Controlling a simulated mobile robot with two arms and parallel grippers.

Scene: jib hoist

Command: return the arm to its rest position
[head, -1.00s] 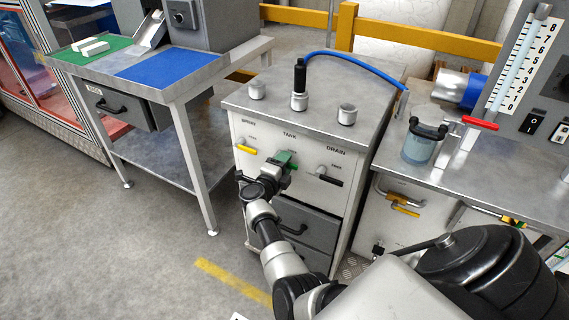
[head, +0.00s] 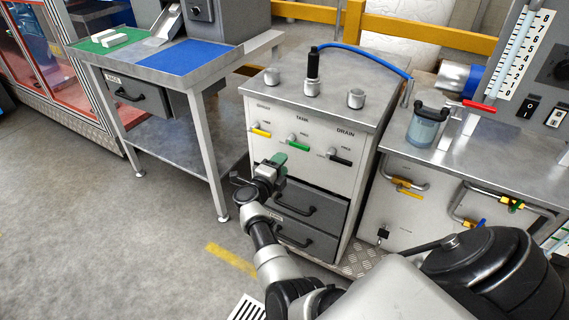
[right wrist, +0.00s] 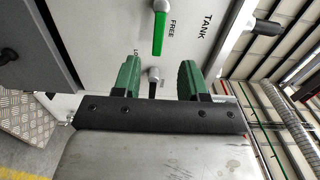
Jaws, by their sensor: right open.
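My right arm reaches in from the bottom of the head view. Its gripper (head: 279,164) is just in front of the grey cabinet (head: 361,225), below the green TANK lever (head: 298,146). In the right wrist view, the two green fingers of the right gripper (right wrist: 159,78) stand wide apart with nothing held. The green lever (right wrist: 158,34) shows beyond them, apart from the fingers. Yellow (head: 261,132) and black DRAIN (head: 341,160) levers sit on either side of it. My left gripper is not in view.
Two grey drawers (head: 313,209) with protruding handles are beneath the levers. A workbench (head: 205,150) with a blue mat stands at left. The floor (head: 120,240) at lower left is clear.

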